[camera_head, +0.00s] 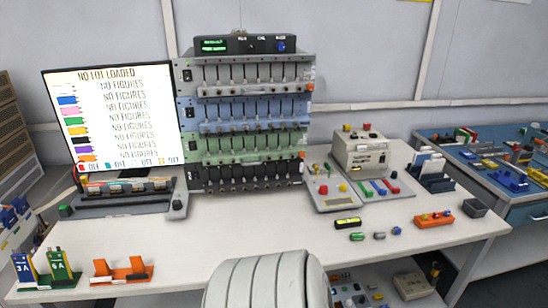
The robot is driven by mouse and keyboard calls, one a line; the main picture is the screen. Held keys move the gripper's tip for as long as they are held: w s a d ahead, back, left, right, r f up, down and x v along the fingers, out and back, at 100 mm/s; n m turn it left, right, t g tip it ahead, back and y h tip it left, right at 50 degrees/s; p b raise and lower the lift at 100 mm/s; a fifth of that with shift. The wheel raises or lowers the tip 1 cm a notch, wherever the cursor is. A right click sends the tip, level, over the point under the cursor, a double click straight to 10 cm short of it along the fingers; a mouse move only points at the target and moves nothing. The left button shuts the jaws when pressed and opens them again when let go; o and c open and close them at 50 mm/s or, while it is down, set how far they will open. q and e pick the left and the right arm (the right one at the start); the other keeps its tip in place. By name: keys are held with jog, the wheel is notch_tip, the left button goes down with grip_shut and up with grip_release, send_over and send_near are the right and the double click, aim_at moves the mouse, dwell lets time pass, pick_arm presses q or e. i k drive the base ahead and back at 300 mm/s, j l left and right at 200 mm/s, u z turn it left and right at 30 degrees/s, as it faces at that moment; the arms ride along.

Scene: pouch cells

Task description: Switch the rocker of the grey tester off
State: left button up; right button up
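The grey tester (253,73) is the top unit of the rack at the back of the table, with a row of narrow slots and clips across its front. A small dark rocker (187,75) sits at the left end of its front panel. It is too small to tell which side is pressed. An orange button (309,87) sits at its lower right corner. Neither of my grippers shows in the head view. A pale ribbed rounded shape at the bottom middle hides part of the table's front edge.
Blue (206,128), green (200,157) and black (198,177) testers stand below the grey one. A black box (262,44) is on top. A monitor (112,112) stands left. The white table (215,228) is clear in front of the rack.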

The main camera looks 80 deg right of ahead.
aim_at(187, 74)
jog(key=k+z, duration=0.1)
jog(key=z, duration=3.4)
